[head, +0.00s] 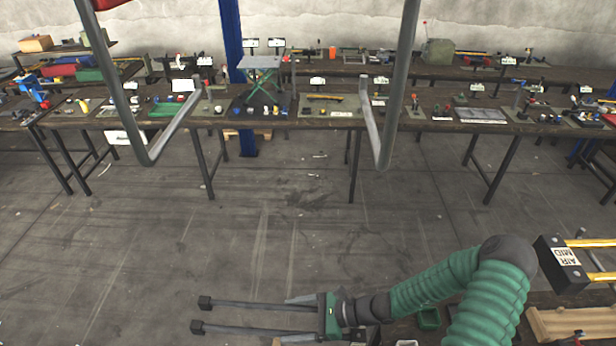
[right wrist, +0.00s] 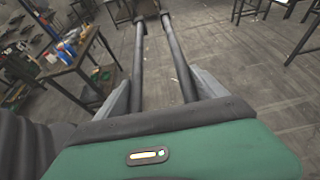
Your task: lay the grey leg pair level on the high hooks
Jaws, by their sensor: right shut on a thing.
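The grey leg pair (head: 255,305) is two dark parallel rods with black end caps, pointing left low in the head view. My right gripper (head: 303,319) is shut on its right-hand end. In the right wrist view the leg pair (right wrist: 139,65) runs straight out between the grey fingers (right wrist: 160,92). The rods look about level and are in free air above the floor. The high hooks hang from above as grey bars with turned-up feet: a left one (head: 152,150) and a right one (head: 380,150). Both hooks are empty, well above and beyond the legs. My left gripper is not in view.
A long workbench (head: 440,123) with tools and small parts stands behind the hooks, with a blue post (head: 232,45). The middle floor is clear.

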